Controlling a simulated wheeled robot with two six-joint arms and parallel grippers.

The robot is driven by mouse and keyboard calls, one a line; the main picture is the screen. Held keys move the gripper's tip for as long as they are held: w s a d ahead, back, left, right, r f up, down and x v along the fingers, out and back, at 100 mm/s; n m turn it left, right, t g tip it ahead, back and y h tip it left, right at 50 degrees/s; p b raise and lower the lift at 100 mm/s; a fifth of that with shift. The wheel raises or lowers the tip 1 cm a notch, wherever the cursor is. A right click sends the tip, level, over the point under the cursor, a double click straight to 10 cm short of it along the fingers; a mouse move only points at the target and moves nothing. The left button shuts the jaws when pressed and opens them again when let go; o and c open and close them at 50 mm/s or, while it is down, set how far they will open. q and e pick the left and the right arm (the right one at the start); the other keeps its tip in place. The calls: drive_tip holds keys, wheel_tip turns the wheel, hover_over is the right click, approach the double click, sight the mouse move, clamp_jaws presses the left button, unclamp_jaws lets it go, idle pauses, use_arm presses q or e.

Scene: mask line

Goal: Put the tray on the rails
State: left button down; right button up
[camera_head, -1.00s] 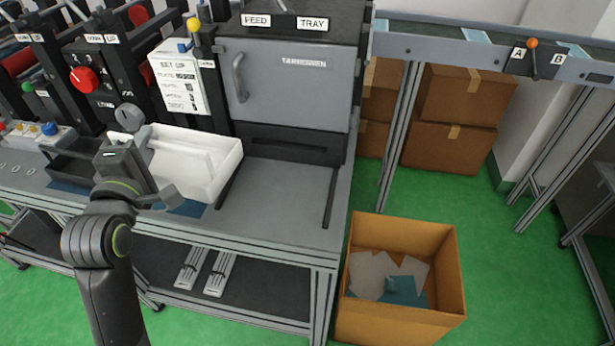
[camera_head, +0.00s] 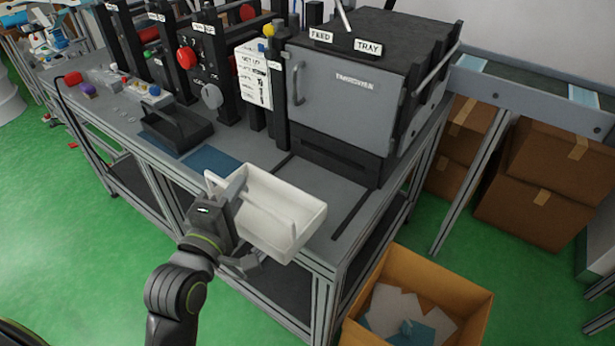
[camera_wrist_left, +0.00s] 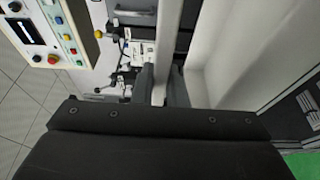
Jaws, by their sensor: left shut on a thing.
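The white tray (camera_head: 296,203) is held over the front edge of the workbench, in front of the machine marked FEED and TRAY. My left gripper (camera_head: 232,205) is shut on the tray at its near left side. In the left wrist view, the gripper (camera_wrist_left: 162,86) has a pale bar of the tray between its fingers, and the tray's white wall (camera_wrist_left: 235,45) fills the right. Two dark strips that look like the rails, one on the right (camera_head: 353,212) and one on the left (camera_head: 283,160), lie on the bench top before the machine. My right gripper is not in view.
The grey machine (camera_head: 345,95) stands behind the strips. A black tray (camera_head: 178,130) and blue mat (camera_head: 210,160) lie to the left. An open cardboard box (camera_head: 455,290) with sheets stands on the floor at the right front. The bench between the strips looks clear.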

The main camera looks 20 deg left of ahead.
use_arm(q)
drive_tip(key=w+d+p, duration=0.1)
drive_tip(key=w+d, duration=0.2)
drive_tip(key=w, duration=0.5)
drive_tip(key=w+d+p, duration=0.2)
drive_tip(key=w+d, duration=0.1)
drive_tip(key=w, duration=0.5)
drive_tip(key=f, duration=0.6)
drive_tip(key=shift+w+f, duration=0.25)
drive_tip(key=shift+f, duration=0.25)
drive_tip(key=shift+f, duration=0.15)
drive_tip(key=c, duration=1.5)
unclamp_jaws()
drive_tip(key=shift+o, duration=0.2)
